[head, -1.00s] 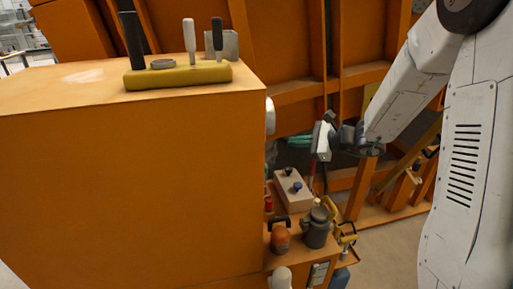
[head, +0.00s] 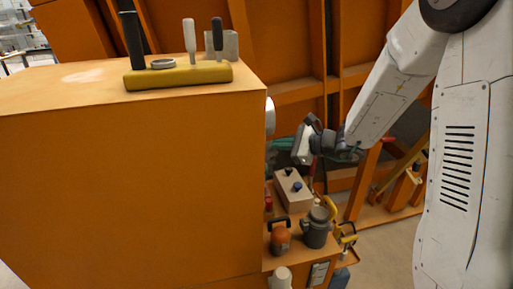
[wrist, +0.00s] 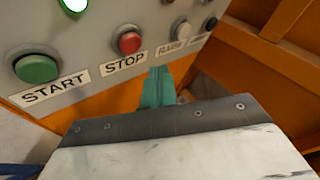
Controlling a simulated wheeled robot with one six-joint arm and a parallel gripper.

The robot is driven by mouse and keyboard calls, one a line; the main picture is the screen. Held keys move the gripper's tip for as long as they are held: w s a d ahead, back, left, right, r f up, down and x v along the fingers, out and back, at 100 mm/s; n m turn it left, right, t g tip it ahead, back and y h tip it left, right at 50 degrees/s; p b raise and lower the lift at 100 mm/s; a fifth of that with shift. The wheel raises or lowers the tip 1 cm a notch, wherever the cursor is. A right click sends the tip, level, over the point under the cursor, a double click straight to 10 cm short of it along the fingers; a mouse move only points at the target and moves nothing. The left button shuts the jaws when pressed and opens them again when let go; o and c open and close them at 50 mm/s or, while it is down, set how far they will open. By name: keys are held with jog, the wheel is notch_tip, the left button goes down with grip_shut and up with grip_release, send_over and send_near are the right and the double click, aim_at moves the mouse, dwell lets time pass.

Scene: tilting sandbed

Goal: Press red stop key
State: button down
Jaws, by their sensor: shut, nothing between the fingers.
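The red stop key (wrist: 130,42) is a round button on a pale grey panel (wrist: 95,62), above a label reading STOP (wrist: 124,63). My gripper (wrist: 157,85) shows in the wrist view as teal fingers held together, just below and right of the red key and apart from it in the picture. In the head view my gripper (head: 284,143) is partly hidden, reaching left behind the orange cabinet's right edge. The red key cannot be seen in the head view.
A green START button (wrist: 36,67) and a lit green lamp (wrist: 75,5) are left of the red key; dark buttons (wrist: 181,30) are on its right. The orange cabinet (head: 130,190) fills the left of the head view. A control box (head: 293,191) stands below my gripper.

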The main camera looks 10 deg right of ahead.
jog(key=shift+a, duration=1.45)
dwell(1.0)
jog(key=shift+a, duration=0.4)
jog(key=shift+a, duration=0.5)
dwell(0.5)
dwell(0.3)
jog(key=shift+d, duration=0.9)
jog(key=shift+d, duration=2.55)
